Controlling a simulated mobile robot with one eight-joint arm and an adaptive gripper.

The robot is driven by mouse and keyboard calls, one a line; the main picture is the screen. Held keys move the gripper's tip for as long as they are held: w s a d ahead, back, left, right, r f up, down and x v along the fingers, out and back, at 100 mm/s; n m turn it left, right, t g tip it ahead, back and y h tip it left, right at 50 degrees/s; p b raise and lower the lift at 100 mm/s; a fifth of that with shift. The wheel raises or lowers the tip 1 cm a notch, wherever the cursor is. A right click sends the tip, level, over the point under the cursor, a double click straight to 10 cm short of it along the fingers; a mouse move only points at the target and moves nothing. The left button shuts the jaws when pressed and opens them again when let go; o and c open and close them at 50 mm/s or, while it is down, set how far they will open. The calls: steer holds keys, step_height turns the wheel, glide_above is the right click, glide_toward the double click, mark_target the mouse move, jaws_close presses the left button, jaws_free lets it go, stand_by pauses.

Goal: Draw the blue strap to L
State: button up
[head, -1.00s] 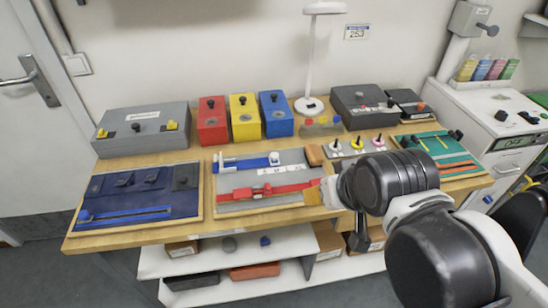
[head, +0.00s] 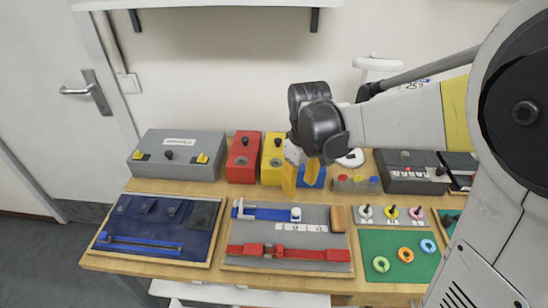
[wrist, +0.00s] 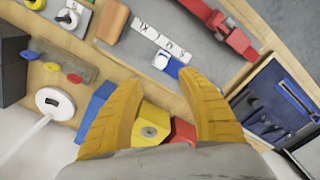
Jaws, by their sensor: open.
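The blue strap (head: 262,213) lies along the upper part of a grey board (head: 330,243), with a white knob (head: 296,214) at its right end. A white size strip (head: 302,227) marked S, M, L, XL runs just below it. I cannot tell exactly which mark the knob sits against. In the wrist view the knob (wrist: 160,61) and a short piece of blue strap (wrist: 173,68) show beyond the fingers; the right finger hides the rest. My gripper (head: 303,182) has yellow fingers, is open and empty, and hangs above the coloured boxes behind the board.
A red strap (head: 308,253) lies lower on the same board, and a brown block (head: 338,218) stands at its right. Red (head: 242,160), yellow (head: 272,150) and blue boxes stand behind. A navy panel (head: 150,235) is left; a green ring board (head: 375,243) is right.

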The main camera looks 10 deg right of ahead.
mark_target(296, 211)
step_height(296, 211, down, 11)
steer(key=b, duration=0.4)
steer(key=shift+w+a+f, duration=0.1)
jaws_close()
